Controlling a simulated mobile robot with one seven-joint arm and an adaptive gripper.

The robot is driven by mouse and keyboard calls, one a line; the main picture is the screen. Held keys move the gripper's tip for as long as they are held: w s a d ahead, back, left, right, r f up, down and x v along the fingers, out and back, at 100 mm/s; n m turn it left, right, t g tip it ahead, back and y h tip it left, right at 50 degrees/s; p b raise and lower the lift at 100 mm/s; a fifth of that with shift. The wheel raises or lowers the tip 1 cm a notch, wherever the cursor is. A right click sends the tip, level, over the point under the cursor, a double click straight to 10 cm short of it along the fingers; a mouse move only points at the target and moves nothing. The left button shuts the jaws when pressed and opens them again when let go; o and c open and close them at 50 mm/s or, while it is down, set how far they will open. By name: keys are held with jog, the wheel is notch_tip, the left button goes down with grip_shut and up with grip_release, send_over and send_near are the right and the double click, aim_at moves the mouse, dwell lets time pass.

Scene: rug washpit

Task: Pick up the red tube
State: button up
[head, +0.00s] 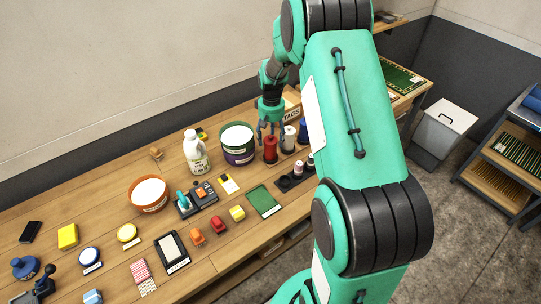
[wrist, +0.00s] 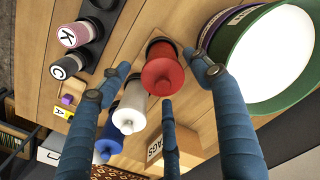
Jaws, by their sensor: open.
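The red tube (head: 270,149) stands upright on the wooden bench, right of the green-and-purple tub.
A white tube (wrist: 130,108) stands close beside the red one, near a finger; a blue tube (wrist: 108,145) is beyond it. The large tub (wrist: 265,60) is close on the other side. A box (head: 292,104) stands behind.

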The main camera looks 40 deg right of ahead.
aim_at(271, 150)
jog(key=shift+f, duration=1.85)
jog(key=shift+f, duration=0.1)
jog(key=shift+w+a+f+b, duration=0.1)
jog(key=shift+f+b, duration=0.55)
jog(key=shift+f, duration=1.85)
jog(key=c, duration=1.6)
jog(key=shift+r, duration=0.1)
jog(key=shift+r, duration=0.4)
notch_tip(271, 150, up, 3)
jog(key=shift+r+p, duration=0.1)
jog(key=shift+p, duration=0.3)
jog(key=s+a, duration=0.2)
jog(key=s, duration=0.3)
jog(key=s+a+p, duration=0.1)
jog(key=s+a, duration=0.1)
jog(key=s, duration=0.2)
jog(key=s+a+r, duration=0.1)
jog(key=s+a, duration=0.1)
jog(key=s, duration=0.3)
jog(key=shift+s+a, duration=0.2)
jog(key=shift+s, duration=0.15)
